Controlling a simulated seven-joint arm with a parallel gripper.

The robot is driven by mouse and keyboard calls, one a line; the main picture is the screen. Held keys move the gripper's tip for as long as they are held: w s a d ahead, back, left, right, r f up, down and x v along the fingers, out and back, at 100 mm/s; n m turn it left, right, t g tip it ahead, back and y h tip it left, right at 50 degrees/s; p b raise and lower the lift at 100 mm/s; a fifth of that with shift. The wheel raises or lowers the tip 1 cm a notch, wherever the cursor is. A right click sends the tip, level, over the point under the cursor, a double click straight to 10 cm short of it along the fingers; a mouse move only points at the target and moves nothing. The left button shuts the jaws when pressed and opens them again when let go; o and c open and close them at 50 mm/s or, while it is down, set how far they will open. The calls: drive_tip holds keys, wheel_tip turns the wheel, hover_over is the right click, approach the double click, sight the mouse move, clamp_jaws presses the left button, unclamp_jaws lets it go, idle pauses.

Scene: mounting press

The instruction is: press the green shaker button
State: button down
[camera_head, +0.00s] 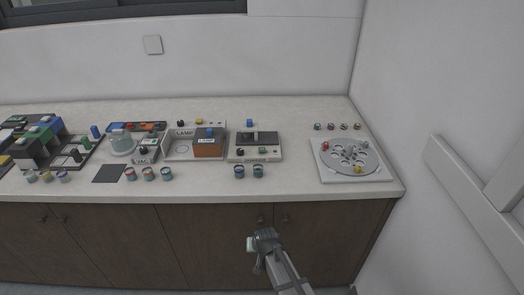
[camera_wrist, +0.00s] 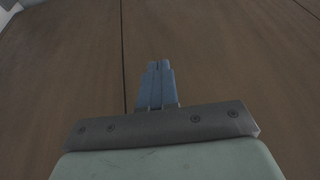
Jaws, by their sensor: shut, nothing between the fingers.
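The shaker (camera_head: 255,146) is a pale grey box with a dark top part, standing on the counter near the middle of the head view. Its small green button (camera_head: 262,150) is on the front, right of a black knob (camera_head: 240,152). My gripper (camera_head: 250,243) is below the counter's front edge, in front of the brown cabinet doors, well apart from the shaker. In the wrist view its blue-grey fingers (camera_wrist: 156,84) are together with nothing between them. The shaker and button do not show in the wrist view.
Two small jars (camera_head: 258,171) stand in front of the shaker. Left of it is the lamp box (camera_head: 172,154) with an orange-brown block. A round carousel (camera_head: 350,172) is at the right. The counter edge (camera_head: 220,199) lies between my gripper and the shaker.

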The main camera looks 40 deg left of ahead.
drive_tip(key=s+a+r+n+g+y, duration=0.1)
drive_tip(key=s+a+r+n+y, duration=0.1)
drive_tip(key=s+a+r, duration=0.85)
drive_tip(key=s+a+r+n+y, duration=0.25)
drive_tip(key=s+a+r, duration=0.45)
drive_tip(key=s+a, duration=0.6)
drive_tip(key=s+a+r+n+g+y, duration=0.1)
drive_tip(key=s+a+r, duration=0.1)
drive_tip(key=s+r, duration=0.65)
drive_tip(key=s+a+r+n+g+y, duration=0.1)
drive_tip(key=s+a+r+g, duration=0.3)
drive_tip(key=s, duration=0.8)
drive_tip(key=s+a+r+t+y, duration=0.1)
drive_tip(key=s+r, duration=0.7)
drive_tip(key=s, duration=0.3)
drive_tip(key=w+a+m+t+h, duration=0.1)
drive_tip(key=w+m+t+h, duration=0.5)
drive_tip(key=w, duration=3.4)
drive_tip(key=w+d+r+t+h, duration=0.1)
drive_tip(key=w+d, duration=0.4)
drive_tip(key=w, duration=0.6)
drive_tip(key=w+d+r+m+t+h, duration=0.1)
drive_tip(key=w+d+t+h, duration=0.2)
drive_tip(key=w, duration=0.8)
drive_tip(key=w+d+r+t+h, duration=0.2)
drive_tip(key=w+d, duration=0.5)
drive_tip(key=w, duration=0.4)
drive_tip(key=shift+d, duration=0.4)
drive_tip(key=shift+f, duration=0.2)
